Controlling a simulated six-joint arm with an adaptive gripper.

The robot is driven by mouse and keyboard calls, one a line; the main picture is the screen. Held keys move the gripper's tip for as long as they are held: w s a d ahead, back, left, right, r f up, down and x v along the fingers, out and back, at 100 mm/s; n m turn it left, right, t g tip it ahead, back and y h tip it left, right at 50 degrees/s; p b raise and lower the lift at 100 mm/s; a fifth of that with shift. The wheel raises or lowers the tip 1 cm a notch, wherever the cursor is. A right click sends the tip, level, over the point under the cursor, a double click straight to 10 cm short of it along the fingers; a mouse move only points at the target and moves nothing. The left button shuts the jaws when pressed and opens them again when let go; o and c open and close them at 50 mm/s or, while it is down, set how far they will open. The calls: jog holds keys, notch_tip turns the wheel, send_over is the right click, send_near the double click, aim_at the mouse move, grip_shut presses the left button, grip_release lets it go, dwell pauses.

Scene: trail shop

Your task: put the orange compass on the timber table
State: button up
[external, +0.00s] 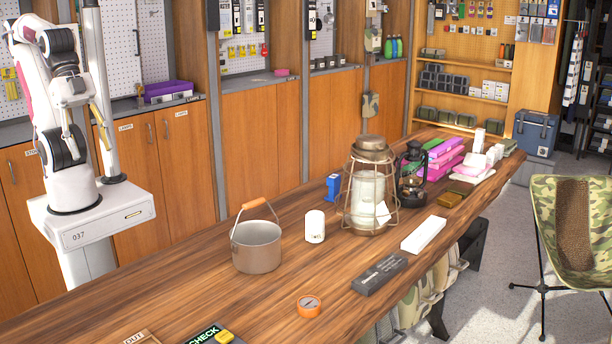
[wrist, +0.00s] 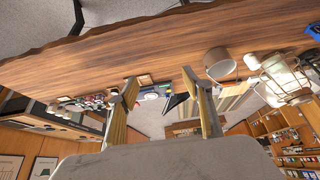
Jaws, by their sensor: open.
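The orange compass (external: 309,306) lies flat on the timber table (external: 200,285), close to its front edge. It is a small round orange case with a pale face. I cannot make it out in the wrist view. The timber table also shows across the top of the wrist view (wrist: 150,55). My gripper (wrist: 159,84) is open and empty, its two fingers spread apart. In the external view my arm is folded upright at the left, well away from the compass.
A metal pot (external: 257,247) with a wooden handle, a white cylinder (external: 315,226), a large lantern (external: 369,190), a dark grey block (external: 380,274) and a white box (external: 423,234) stand around the compass. A green-and-black CHECK sign (external: 206,335) lies at the near edge. Bare wood surrounds the compass.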

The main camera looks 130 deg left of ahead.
jog(key=shift+o, duration=0.6)
jog(key=shift+w, duration=0.1)
jog(key=w+d+r+t+h, duration=0.1)
jog(key=w+d+r, duration=0.1)
jog(key=w, duration=0.8)
jog(key=w+d+r+t+h, duration=0.1)
jog(key=w+d+r+t, duration=0.15)
jog(key=w, duration=0.75)
jog(key=w+a+f+n+t+y, duration=0.1)
jog(key=w+a+f+n, duration=0.15)
jog(key=w, duration=1.35)
jog(key=w+a+f+n+y, duration=0.4)
jog(key=w+a+f, duration=0.3)
jog(key=w+f, duration=0.3)
jog(key=a+f+y, duration=0.1)
jog(key=a+f, duration=0.2)
jog(key=f, duration=0.2)
jog(key=a+f+n+g+y, duration=0.1)
jog(key=a+f+y, duration=0.1)
jog(key=f, duration=0.3)
jog(key=w+a+f+n+g+y, duration=0.1)
jog(key=a+f+y, duration=0.1)
jog(key=f, duration=0.3)
jog(key=shift+a+n, duration=0.25)
jog(key=shift+a, duration=0.6)
